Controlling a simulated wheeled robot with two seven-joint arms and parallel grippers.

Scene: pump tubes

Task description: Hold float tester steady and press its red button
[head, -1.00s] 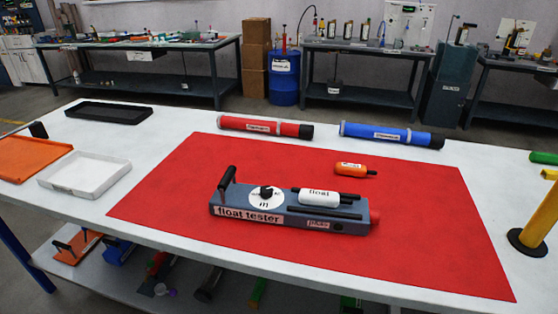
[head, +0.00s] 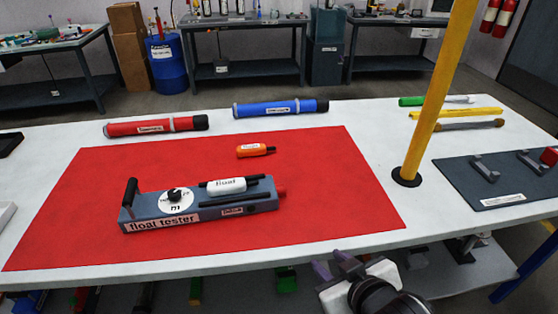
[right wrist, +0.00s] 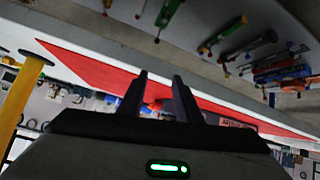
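The float tester (head: 160,208) is a long grey-blue device lying on the red mat (head: 330,190). It has a black upright handle (head: 130,191) at its left end and a round white dial (head: 175,200). A white float (head: 226,186) rests on its top. The red button (head: 281,192) sticks out at its right end. My right gripper (head: 336,268) is at the table's front edge, to the right of and nearer than the tester, touching nothing. In the right wrist view its two fingers (right wrist: 160,90) stand apart and empty. My left gripper is not in view.
An orange float (head: 252,151) lies behind the tester. Red (head: 155,127) and blue (head: 275,109) pump tubes lie at the back. A yellow post (head: 432,100) rises right of the mat. A dark tray with brackets (head: 475,188) is at the far right. The mat's right part is clear.

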